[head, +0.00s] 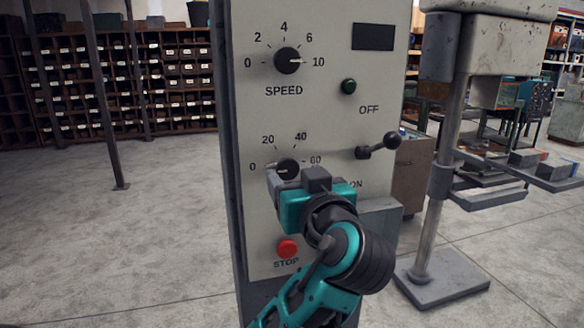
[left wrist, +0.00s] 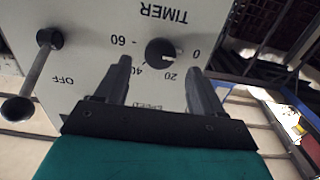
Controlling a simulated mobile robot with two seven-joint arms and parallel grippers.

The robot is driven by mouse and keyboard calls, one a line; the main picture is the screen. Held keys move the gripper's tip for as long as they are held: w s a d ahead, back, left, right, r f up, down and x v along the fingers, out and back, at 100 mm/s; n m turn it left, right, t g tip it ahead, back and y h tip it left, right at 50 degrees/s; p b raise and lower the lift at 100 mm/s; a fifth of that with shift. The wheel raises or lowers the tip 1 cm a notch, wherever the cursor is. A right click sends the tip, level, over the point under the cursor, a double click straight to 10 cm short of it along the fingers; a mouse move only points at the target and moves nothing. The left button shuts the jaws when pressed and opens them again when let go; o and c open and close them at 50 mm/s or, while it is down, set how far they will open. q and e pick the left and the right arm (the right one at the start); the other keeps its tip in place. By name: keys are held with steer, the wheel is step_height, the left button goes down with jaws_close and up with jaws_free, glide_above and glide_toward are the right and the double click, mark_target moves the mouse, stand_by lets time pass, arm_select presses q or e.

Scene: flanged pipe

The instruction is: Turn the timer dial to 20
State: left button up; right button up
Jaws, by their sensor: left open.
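The timer dial (head: 288,168) is a round black knob on the grey control panel, with marks 0, 20, 40 and 60 around it. Its white pointer line appears to face the 0 mark. The dial also shows in the left wrist view (left wrist: 160,52), upside down, just beyond and between the fingertips. My left gripper (head: 291,181) is open in front of the dial, one finger on each side; the wrist view shows its spread fingers (left wrist: 160,68) and nothing held. I cannot tell whether they touch the dial. The gripper hides the dial's lower part. My right gripper is not in view.
Above is the speed dial (head: 287,60), pointing near 10. A red stop button (head: 287,249) sits below, close to my left arm.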

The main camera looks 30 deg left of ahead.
mark_target(289, 169)
arm_select(q)
steer(key=shift+x, duration=1.7)
steer(key=c, duration=1)
